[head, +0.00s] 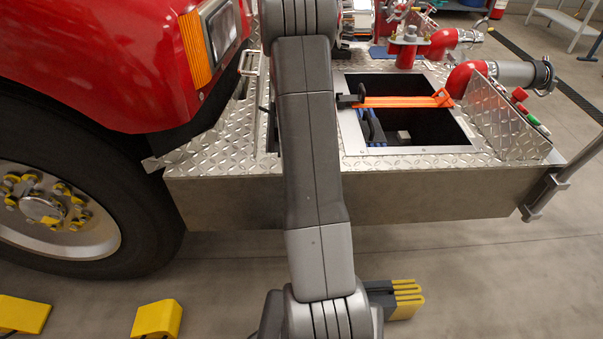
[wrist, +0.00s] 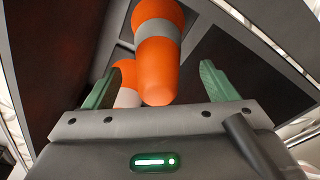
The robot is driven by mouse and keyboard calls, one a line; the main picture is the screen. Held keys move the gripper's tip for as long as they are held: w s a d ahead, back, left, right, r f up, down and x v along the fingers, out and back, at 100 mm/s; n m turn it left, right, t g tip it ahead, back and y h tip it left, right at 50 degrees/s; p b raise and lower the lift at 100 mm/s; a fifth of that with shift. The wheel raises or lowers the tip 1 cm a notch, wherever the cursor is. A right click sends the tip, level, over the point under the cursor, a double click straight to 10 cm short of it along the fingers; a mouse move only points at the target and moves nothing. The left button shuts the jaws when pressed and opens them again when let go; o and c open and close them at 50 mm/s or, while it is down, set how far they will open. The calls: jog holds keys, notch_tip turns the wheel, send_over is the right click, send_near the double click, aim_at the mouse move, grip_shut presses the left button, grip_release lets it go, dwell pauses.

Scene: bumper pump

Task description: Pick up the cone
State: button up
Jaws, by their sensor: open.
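In the wrist view an orange cone (wrist: 157,75) with a grey band points its rounded tip toward my gripper. A second orange piece with a pale band (wrist: 125,76) shows behind it at the lower left; I cannot tell whether it is a separate cone. My gripper (wrist: 158,68) is open, with one green finger on each side of the cone and visible gaps between. How deep the cone sits between the fingers is unclear. In the head view my arm hides the gripper, and no cone can be made out.
A red truck front with a diamond-plate bumper (head: 220,150) fills the head view. Red pipe fittings (head: 460,75) stand at the right. Yellow blocks (head: 157,320) lie on the floor.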

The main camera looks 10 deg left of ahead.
jog(key=f, duration=0.4)
jog(key=shift+w+a, duration=0.1)
jog(key=shift+w, duration=0.2)
jog(key=shift+r, duration=0.1)
jog(key=c, duration=1.5)
jog(key=shift+c, duration=0.4)
jog(key=shift+r, duration=0.15)
